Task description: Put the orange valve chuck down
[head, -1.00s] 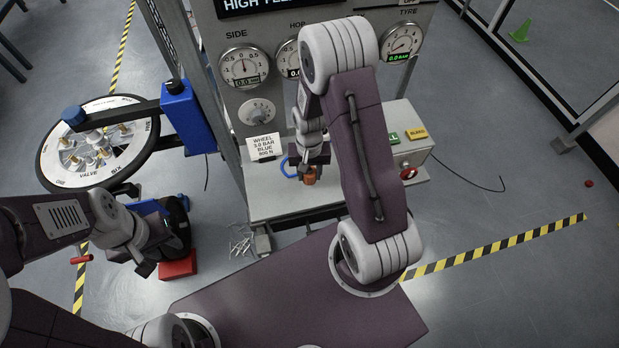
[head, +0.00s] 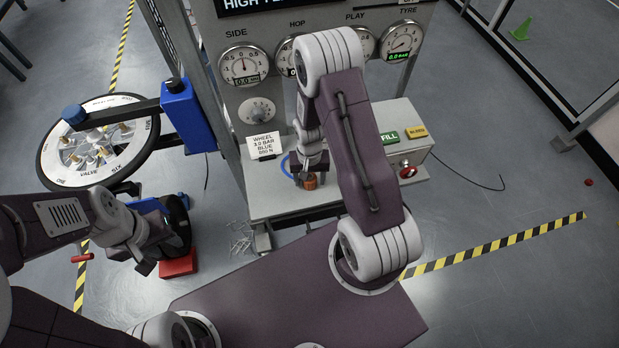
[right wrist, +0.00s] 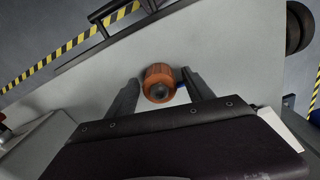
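The orange valve chuck (head: 310,182) is at the front of the grey bench shelf (head: 285,205), below my right gripper (head: 309,176). In the right wrist view the chuck (right wrist: 160,83) shows end-on between the two fingers of the right gripper (right wrist: 160,85). A gap shows on each side, so the fingers stand open around it. The blue hose (head: 287,168) curls beside the chuck. My left gripper (head: 147,266) hangs at the left near a red block (head: 178,264); its fingers are too small to judge.
A gauge panel (head: 275,30) stands behind the shelf. A white label card (head: 264,145) is left of the chuck. A box with green and yellow buttons (head: 403,150) and a red knob (head: 408,172) stands right. A dark wheel (head: 176,222) is near my left gripper.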

